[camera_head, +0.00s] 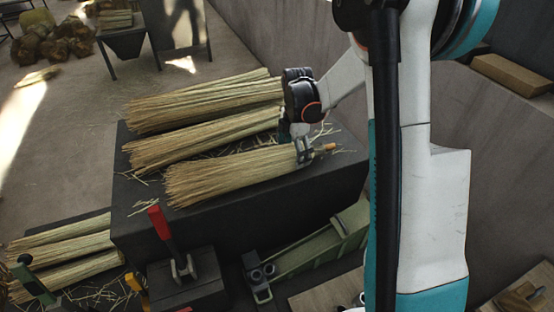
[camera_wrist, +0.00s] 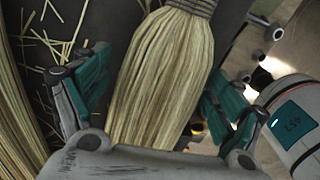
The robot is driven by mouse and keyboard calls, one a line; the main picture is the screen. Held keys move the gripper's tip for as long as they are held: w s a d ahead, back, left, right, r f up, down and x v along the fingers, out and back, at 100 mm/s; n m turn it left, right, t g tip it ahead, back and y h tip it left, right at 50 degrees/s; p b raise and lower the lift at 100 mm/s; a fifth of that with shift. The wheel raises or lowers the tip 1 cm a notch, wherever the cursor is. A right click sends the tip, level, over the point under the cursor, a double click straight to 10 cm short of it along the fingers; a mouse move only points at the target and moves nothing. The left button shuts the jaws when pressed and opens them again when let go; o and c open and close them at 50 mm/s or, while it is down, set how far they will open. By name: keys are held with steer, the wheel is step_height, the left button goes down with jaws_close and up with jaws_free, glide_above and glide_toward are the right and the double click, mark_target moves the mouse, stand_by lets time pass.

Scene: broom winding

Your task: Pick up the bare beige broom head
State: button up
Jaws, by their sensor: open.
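A beige straw broom head (camera_head: 230,174) lies nearest the front edge of the dark box top, its bristles spread to the left. My gripper (camera_head: 303,150) is over its narrow right end, and a small orange tip (camera_head: 326,148) shows just beyond. In the wrist view the broom head (camera_wrist: 165,70) runs between my open fingers (camera_wrist: 155,85), with a grey band (camera_wrist: 192,5) around its narrow part at the top. The fingers stand on either side of it; I cannot tell whether they touch it. Part of the straw is hidden by the gripper body.
Two more straw bundles, a middle one (camera_head: 195,139) and a far one (camera_head: 190,102), lie close behind on the dark box (camera_head: 135,215). A red-handled clamp (camera_head: 160,222) and a green fixture (camera_head: 320,243) stand in front. More bundles (camera_head: 70,250) lie lower left. Loose straw is scattered about.

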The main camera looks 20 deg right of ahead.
steer(key=shift+f, duration=0.7)
steer(key=c, duration=1.4)
steer(key=shift+r, duration=0.2)
